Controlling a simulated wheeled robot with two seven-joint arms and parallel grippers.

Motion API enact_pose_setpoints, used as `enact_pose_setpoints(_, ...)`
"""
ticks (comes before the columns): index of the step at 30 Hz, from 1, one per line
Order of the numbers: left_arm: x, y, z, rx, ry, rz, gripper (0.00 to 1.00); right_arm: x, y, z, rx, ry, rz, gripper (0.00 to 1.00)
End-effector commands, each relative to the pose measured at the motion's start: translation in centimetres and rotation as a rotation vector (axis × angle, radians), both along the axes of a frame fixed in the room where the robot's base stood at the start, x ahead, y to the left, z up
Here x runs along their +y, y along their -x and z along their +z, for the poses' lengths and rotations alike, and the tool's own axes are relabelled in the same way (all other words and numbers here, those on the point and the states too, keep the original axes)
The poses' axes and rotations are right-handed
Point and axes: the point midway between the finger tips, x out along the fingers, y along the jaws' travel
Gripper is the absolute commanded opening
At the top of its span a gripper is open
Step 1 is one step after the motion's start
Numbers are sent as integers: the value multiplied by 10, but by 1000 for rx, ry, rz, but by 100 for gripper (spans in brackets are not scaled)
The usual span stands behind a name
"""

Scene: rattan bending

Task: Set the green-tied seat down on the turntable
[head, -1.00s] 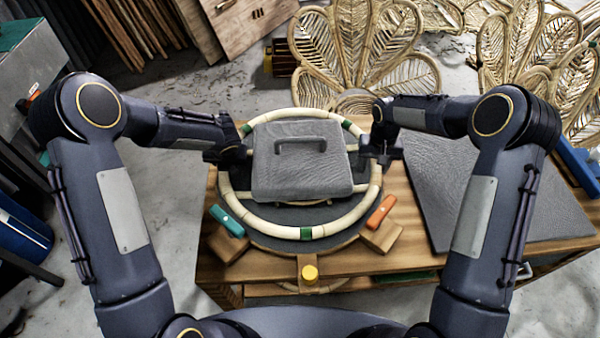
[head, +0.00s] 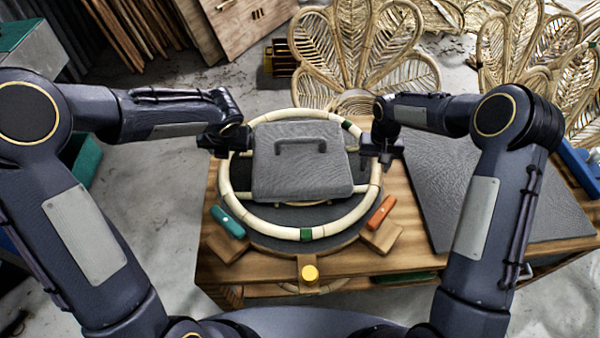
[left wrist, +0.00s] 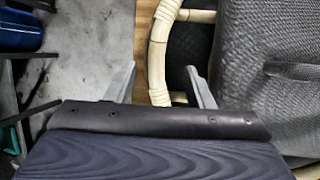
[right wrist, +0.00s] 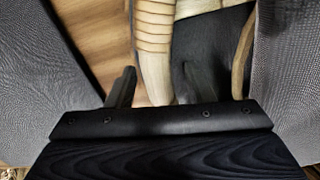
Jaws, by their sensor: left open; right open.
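The seat, a pale rattan ring (head: 262,222) with green ties, lies flat on the dark round turntable (head: 262,238). One green tie (head: 306,234) faces the front and another (head: 347,125) shows at the back right. My left gripper (head: 226,143) is open at the ring's left side; in the left wrist view its fingers (left wrist: 160,86) are apart, with the ring (left wrist: 160,45) beyond and between them. My right gripper (head: 381,152) is open at the right side; in the right wrist view the ring (right wrist: 154,45) runs between its fingers (right wrist: 153,88).
A grey block with a handle (head: 302,175) sits within the ring. A teal-handled clamp (head: 228,221) and an orange-handled clamp (head: 381,212) stand at the turntable's front. A yellow knob (head: 310,273) is at front centre. A grey mat (head: 480,190) covers the table's right.

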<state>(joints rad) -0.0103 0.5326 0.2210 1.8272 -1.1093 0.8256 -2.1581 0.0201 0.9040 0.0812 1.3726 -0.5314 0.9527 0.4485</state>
Motion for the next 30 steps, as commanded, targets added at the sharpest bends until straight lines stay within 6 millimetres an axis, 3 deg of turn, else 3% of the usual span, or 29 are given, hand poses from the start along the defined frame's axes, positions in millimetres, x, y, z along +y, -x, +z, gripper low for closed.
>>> enact_pose_setpoints(9, 0, 0, 0, 0, 0, 0, 48, 1, -1, 66, -7, 0, -1, 48)
enact_pose_setpoints(15, 0, 0, 0, 0, 0, 0, 48, 1, -1, 98, -4, -1, 0, 48)
enact_pose_setpoints(21, 0, 0, 0, 0, 0, 0, 48, 1, 0, 111, -3, -1, 0, 48)
enact_pose_setpoints(30, 1, 0, 0, 0, 0, 0, 48, 1, 0, 112, -2, -1, 0, 48)
